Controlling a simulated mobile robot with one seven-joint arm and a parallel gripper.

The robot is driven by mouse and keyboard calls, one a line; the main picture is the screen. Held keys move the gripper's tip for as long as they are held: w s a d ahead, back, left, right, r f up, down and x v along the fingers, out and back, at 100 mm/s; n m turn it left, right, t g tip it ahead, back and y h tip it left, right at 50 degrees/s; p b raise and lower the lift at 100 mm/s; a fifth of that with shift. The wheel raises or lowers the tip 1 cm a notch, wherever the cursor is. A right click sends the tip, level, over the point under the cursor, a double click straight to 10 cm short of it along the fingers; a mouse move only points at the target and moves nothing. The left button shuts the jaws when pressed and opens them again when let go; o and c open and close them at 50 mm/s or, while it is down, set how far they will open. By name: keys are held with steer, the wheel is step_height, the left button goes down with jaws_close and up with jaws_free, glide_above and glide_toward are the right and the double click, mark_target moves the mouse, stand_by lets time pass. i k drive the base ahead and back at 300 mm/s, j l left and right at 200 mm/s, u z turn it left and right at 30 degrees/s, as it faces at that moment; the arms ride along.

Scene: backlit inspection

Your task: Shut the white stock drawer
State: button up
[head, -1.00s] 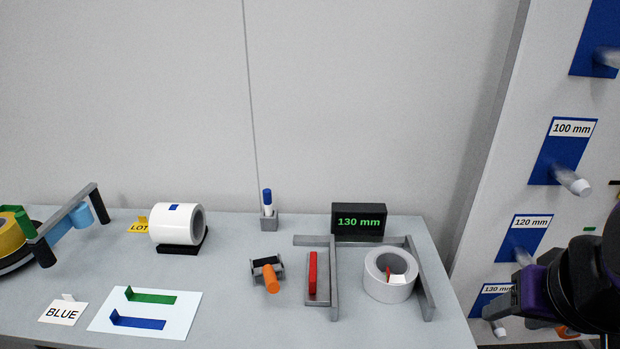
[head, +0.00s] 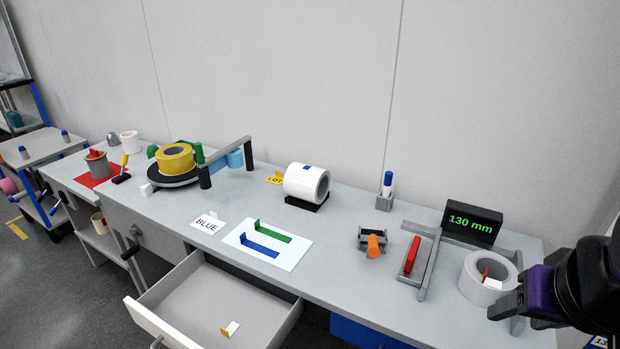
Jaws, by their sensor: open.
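The white stock drawer (head: 168,330) is pulled out from under the grey bench, in the lower middle of the head view. My gripper (head: 504,304) is at the right edge, over the right end of the bench and well apart from the drawer. It is open, and I see nothing held in it.
The bench top (head: 345,255) carries a white roll (head: 306,182), a tape roll (head: 490,277), a 130 mm display (head: 472,223) and a turntable with yellow tape (head: 175,159). A blue drawer front (head: 365,335) is right of the open drawer. Floor (head: 75,300) is clear at left.

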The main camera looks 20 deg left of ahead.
mark_target(187, 308)
steer(key=i+j+u, duration=0.1)
steer(key=u, duration=2.2)
